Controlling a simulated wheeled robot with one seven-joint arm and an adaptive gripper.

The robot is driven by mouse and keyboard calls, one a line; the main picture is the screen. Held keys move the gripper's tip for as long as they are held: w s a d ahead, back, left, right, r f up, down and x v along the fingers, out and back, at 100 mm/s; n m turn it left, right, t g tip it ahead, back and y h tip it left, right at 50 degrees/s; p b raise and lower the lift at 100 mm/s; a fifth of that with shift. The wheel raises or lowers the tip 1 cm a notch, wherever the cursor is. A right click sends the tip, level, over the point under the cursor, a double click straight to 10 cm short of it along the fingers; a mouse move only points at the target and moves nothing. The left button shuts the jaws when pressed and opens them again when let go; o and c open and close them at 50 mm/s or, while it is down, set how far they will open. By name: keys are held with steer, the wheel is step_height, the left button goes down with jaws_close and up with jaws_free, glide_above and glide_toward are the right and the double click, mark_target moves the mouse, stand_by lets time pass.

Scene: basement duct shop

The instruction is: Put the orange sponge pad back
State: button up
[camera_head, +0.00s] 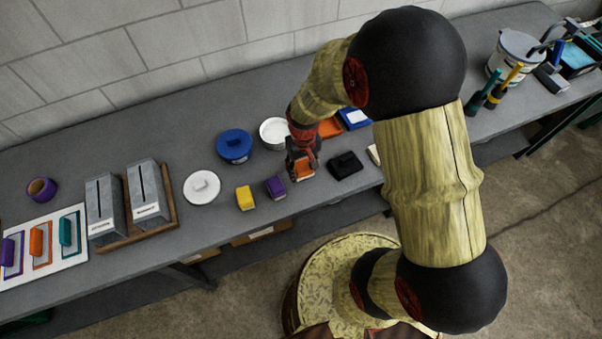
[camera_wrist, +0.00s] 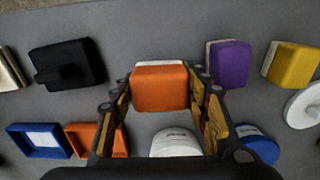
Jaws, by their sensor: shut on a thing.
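My gripper (camera_head: 302,172) is over the middle of the bench, pointing down. It is shut on the orange sponge pad (camera_wrist: 160,86), which has a pale layer at its far edge. In the wrist view the pad sits between the two fingers. In the head view the pad (camera_head: 304,169) shows partly at my fingertips. I cannot tell whether the pad touches the bench. An orange tray (camera_head: 330,127) lies just behind my gripper, partly hidden by my arm. It also shows at lower left in the wrist view (camera_wrist: 119,142).
A purple pad (camera_head: 276,187) and a yellow pad (camera_head: 244,198) stand left of my gripper, a black block (camera_head: 345,165) right. Two slotted grey boxes (camera_head: 105,208) stand farther left.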

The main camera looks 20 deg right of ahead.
mark_target(301, 174)
steer(key=shift+w+a+f, duration=0.15)
steer(key=shift+a+f, duration=0.05)
steer(key=shift+f, duration=0.1)
steer(key=shift+w+f, duration=0.15)
steer(key=shift+f, duration=1.5)
steer(key=shift+f+b, duration=0.1)
steer(key=shift+b, duration=0.25)
steer(key=o, duration=1)
